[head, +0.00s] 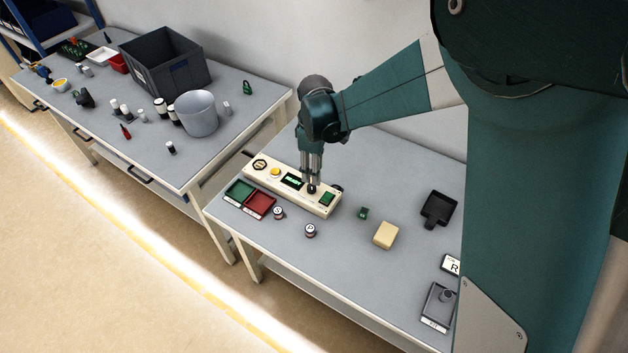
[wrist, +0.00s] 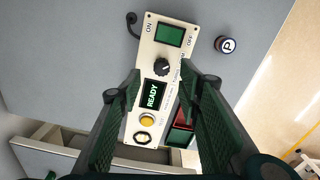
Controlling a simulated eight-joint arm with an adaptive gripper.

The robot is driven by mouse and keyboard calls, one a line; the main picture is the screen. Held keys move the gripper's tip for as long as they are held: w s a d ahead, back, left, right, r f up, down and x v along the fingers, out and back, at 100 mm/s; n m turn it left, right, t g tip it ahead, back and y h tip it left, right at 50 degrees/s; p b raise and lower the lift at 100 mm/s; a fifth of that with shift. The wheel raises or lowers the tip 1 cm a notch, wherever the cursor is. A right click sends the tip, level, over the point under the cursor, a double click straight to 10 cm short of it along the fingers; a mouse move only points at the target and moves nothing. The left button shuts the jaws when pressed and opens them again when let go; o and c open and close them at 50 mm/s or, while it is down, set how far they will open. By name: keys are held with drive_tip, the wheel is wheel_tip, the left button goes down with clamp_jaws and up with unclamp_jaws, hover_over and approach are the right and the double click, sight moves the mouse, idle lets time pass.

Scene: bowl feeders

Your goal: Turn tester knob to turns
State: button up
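The tester (head: 317,205) is a long cream panel on the near table. It has a black knob (wrist: 162,67) with a pale pointer mark, a green square (wrist: 171,34), a display (wrist: 153,95) reading READY, and a yellow button (wrist: 147,120). My gripper (head: 312,184) points down over the knob part of the panel. In the wrist view its two fingers are apart, with the knob just beyond and between the tips. The gripper is open and holds nothing. I cannot tell whether a finger touches the knob.
A green tray (head: 239,191) and a red tray (head: 258,204) lie beside the tester. Two small labelled cylinders (head: 278,213) (head: 310,230), a beige block (head: 386,235) and a black scoop-like tray (head: 438,208) stand on the same table. A second table (head: 150,150) holds bins.

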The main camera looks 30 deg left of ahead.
sight(312, 186)
drive_tip(key=shift+s+a+f, duration=0.3)
drive_tip(key=shift+a+f, duration=0.1)
drive_tip(key=shift+a, duration=0.05)
drive_tip(key=shift+f, duration=0.15)
drive_tip(key=shift+f, duration=3.75)
drive_tip(key=c, duration=0.9)
